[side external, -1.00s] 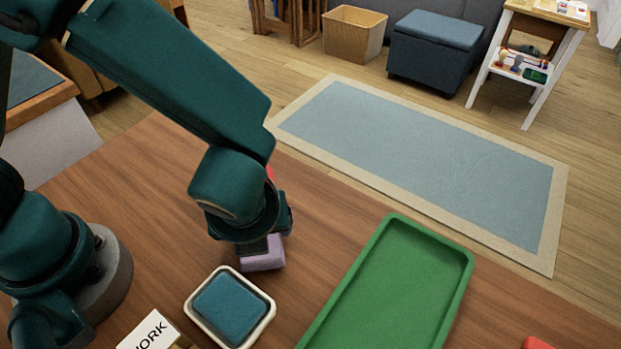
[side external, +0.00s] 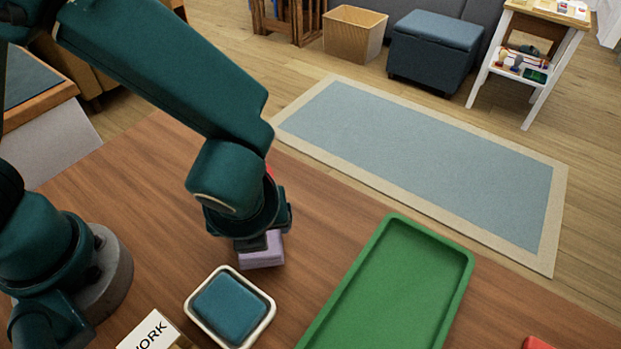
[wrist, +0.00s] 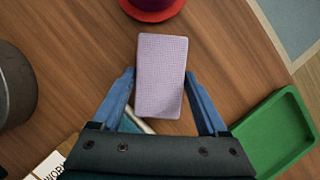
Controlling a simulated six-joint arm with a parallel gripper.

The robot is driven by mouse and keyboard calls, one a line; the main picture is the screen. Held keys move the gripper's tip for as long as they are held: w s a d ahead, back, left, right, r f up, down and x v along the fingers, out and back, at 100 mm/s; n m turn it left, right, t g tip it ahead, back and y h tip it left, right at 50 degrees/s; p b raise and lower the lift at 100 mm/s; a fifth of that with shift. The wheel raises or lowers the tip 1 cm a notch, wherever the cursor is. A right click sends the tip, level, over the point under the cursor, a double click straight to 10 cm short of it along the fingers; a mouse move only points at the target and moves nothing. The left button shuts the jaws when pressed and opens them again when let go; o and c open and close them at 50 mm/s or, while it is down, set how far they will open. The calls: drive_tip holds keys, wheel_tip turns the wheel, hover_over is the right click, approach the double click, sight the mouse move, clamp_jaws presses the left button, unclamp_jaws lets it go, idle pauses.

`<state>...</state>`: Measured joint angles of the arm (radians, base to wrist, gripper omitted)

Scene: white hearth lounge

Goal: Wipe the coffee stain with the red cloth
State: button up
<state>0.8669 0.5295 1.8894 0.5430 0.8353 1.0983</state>
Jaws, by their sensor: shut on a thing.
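My gripper (wrist: 161,74) is shut on a lavender block with a fine textured face (wrist: 162,88), its two blue fingers on either side. In the side view the lavender block (side external: 262,253) is under my gripper, low over or on the wooden table; I cannot tell if it touches. A red thing (side external: 537,343) shows partly at the bottom right edge; I cannot tell if it is the cloth. No coffee stain is visible in either view; my arm hides part of the table.
A white-rimmed tray (side external: 190,302) with a teal pad (side external: 229,308) lies just in front of the block. A long green tray (side external: 457,252) is to the right. A round red object (wrist: 152,12) stands beyond the block. A card reading WORK (side external: 148,332) is at the front.

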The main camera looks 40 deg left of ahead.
drive_tip(key=shift+r, duration=3.45)
